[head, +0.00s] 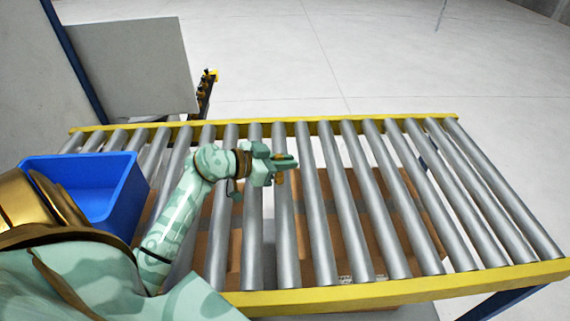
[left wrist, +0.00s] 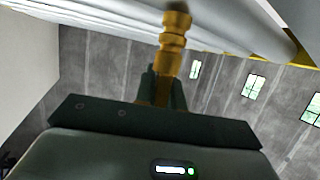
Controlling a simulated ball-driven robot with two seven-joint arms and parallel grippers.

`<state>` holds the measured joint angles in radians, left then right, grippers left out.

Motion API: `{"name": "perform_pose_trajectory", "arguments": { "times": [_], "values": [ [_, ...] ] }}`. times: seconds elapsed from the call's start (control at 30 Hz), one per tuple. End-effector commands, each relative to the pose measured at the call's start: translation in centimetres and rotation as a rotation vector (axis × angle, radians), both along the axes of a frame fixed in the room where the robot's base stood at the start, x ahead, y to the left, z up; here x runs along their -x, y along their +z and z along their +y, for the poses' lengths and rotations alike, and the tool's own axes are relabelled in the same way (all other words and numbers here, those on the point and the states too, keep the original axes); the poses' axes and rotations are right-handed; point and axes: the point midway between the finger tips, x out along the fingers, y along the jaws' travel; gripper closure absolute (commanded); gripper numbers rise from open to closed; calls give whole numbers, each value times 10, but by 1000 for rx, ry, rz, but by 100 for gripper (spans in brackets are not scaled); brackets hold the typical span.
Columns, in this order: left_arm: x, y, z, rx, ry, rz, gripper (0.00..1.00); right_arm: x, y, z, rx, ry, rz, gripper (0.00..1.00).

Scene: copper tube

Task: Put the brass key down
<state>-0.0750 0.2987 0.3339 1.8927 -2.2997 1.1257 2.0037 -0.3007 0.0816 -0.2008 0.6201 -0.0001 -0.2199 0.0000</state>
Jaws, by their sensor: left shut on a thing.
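My left gripper (head: 284,161) is over the roller conveyor, a little left of its middle, in the head view. It is shut on the brass key (left wrist: 174,45). In the left wrist view the key stands up from between the fingers (left wrist: 163,88) as a ridged brass shaft, and its lower part is hidden by them. In the head view only small brass bits (head: 280,180) show beside the fingers. The key appears to be held above the rollers, but the exact gap cannot be told. My right gripper is not in view.
The conveyor has steel rollers (head: 345,215) with gaps between them and yellow side rails (head: 400,290). A blue bin (head: 125,205) is at the left. Cardboard (head: 400,220) shows beneath the rollers. The rollers to the right are clear.

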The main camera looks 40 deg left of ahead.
Motion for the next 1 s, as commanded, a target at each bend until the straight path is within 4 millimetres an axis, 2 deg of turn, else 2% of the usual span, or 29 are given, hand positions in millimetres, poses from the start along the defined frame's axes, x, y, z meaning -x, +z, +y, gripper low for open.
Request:
{"name": "perform_pose_trajectory", "arguments": {
  "times": [0.13, 0.17, 0.2, 0.23, 0.57, 0.67, 0.8, 1.0],
  "values": [
    [0, -2, 0, 1, 0, 0, 100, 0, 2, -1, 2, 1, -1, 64],
    [0, -2, 0, 0, 0, 0, 84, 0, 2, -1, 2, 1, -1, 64],
    [0, -3, 0, 0, 0, 0, 73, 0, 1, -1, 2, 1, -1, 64],
    [0, -3, 0, 0, 0, 0, 68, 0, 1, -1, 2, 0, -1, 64],
    [0, 0, 0, -1, -1, -2, 68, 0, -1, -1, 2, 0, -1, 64],
    [12, 8, 6, 1, 1, 4, 68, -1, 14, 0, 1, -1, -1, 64],
    [38, 22, 20, -1, 2, 5, 68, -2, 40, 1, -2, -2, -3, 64],
    [76, 37, 39, 0, 1, 4, 68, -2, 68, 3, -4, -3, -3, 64]
  ]
}}
